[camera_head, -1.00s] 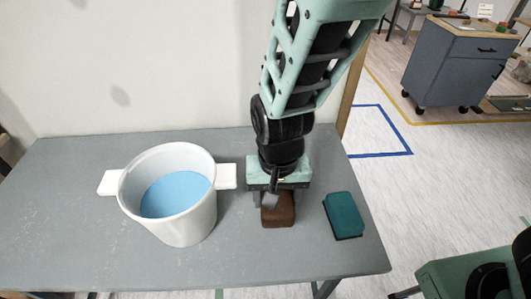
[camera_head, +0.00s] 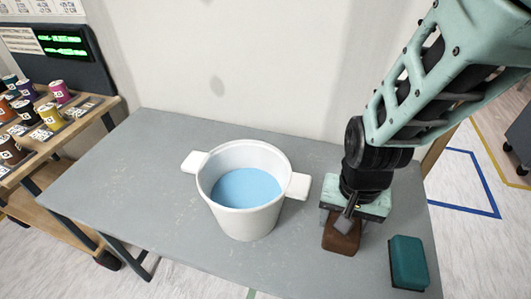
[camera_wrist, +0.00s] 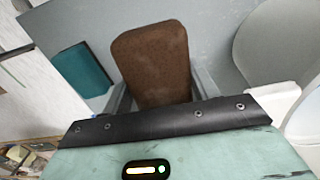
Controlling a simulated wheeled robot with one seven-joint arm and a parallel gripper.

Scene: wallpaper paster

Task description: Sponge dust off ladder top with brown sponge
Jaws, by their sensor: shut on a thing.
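The brown sponge (camera_head: 341,236) is at the right part of the grey table, between the white bucket and the teal sponge. My gripper (camera_head: 345,222) is above it, pointing down, and shut on it. In the wrist view the brown sponge (camera_wrist: 151,62) sits between my two fingers (camera_wrist: 160,95). I cannot tell whether it still touches the table. No ladder shows in these frames.
A white bucket (camera_head: 250,222) with two side handles and blue liquid stands left of my gripper. A teal sponge (camera_head: 408,262) lies close on the right, near the table's edge. The grey table (camera_head: 130,185) is clear on the left. A rack of spools (camera_head: 45,115) stands far left.

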